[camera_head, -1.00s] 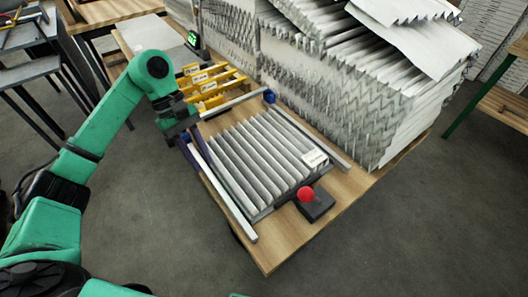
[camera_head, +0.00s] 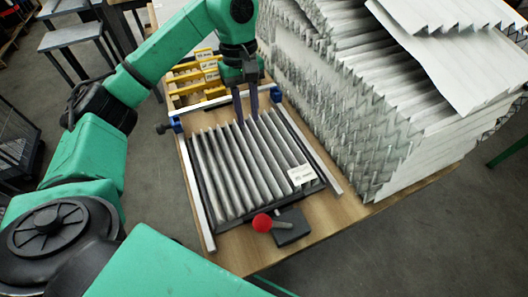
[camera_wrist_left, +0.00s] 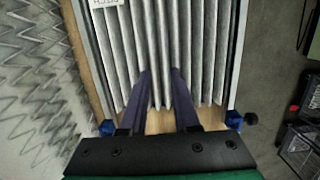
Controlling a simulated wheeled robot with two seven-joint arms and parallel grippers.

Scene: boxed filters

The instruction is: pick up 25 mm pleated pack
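The pleated pack (camera_head: 235,170), grey-white with parallel ridges and a white label (camera_head: 301,175), lies flat between metal rails on the wooden bench. Its ridges also fill the upper middle of the left wrist view (camera_wrist_left: 200,45). My left gripper (camera_head: 246,116) points down at the far edge of the pack. Its two purple fingers stand apart, with ridges showing between them in the left wrist view (camera_wrist_left: 160,75). I cannot tell whether the fingertips touch the pack. My right gripper is not in view.
A red knob (camera_head: 262,222) on a black block sits at the near edge. Yellow labelled holders (camera_head: 212,77) stand behind the pack. A tall stack of zigzag sheets (camera_head: 370,110) rises on the right. Blue corner pieces (camera_wrist_left: 234,119) flank the rails.

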